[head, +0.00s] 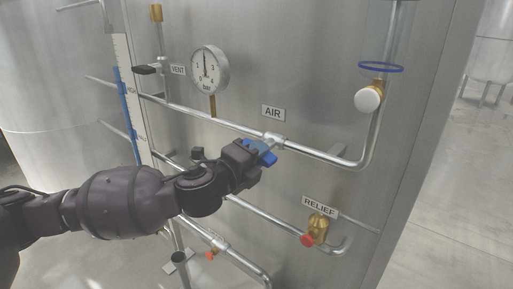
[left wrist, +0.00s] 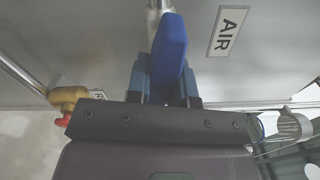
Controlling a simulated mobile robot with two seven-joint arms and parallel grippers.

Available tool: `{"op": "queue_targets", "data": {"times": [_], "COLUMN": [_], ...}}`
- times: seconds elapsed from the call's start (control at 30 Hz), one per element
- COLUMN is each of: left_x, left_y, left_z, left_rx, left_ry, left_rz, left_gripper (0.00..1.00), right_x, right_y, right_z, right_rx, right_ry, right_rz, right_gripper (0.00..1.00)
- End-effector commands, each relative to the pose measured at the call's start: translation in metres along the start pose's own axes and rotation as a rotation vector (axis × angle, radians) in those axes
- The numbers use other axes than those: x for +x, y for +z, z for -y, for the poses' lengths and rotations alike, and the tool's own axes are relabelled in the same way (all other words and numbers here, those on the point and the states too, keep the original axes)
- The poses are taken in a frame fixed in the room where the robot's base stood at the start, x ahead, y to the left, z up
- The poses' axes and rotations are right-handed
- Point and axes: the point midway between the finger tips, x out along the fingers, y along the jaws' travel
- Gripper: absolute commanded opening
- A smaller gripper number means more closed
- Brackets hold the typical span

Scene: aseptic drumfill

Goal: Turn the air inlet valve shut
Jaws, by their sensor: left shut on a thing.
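The air inlet valve (head: 273,138) sits on the upper horizontal steel pipe, just below the AIR label (head: 272,113). Its blue handle (head: 269,158) shows at the tip of my left gripper (head: 255,151). In the left wrist view the blue handle (left wrist: 171,42) stands between the two fingers of my left gripper (left wrist: 165,82), which is shut on it. The fingers and wrist hide part of the handle in the head view, so its exact angle to the pipe is hard to tell. My right gripper is in neither view.
A pressure gauge (head: 209,70) and the VENT label (head: 178,70) are at upper left. A blue ring (head: 381,67) and a white round cap (head: 368,99) are at right. A brass relief valve (head: 318,226) with a red end is below. Lower pipes run behind my arm.

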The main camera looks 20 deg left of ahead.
Motion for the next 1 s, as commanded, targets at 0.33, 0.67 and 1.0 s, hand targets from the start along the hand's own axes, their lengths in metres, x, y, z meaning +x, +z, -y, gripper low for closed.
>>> {"op": "queue_targets", "data": {"times": [0.33,0.67,1.0], "left_x": [-0.001,-0.001,0.000], "left_y": [0.001,0.001,0.002], "left_z": [0.001,-0.002,-0.004], "left_rx": [0.324,0.639,0.959], "left_ry": [0.005,0.005,0.003], "left_rz": [0.000,-0.003,-0.003], "left_gripper": [0.00,0.00,0.00], "right_x": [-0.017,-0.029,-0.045], "right_y": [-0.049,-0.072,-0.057], "right_z": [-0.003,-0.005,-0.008], "right_rx": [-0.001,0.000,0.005], "right_ry": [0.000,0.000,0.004], "right_rz": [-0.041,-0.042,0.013], "right_gripper": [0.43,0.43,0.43]}}
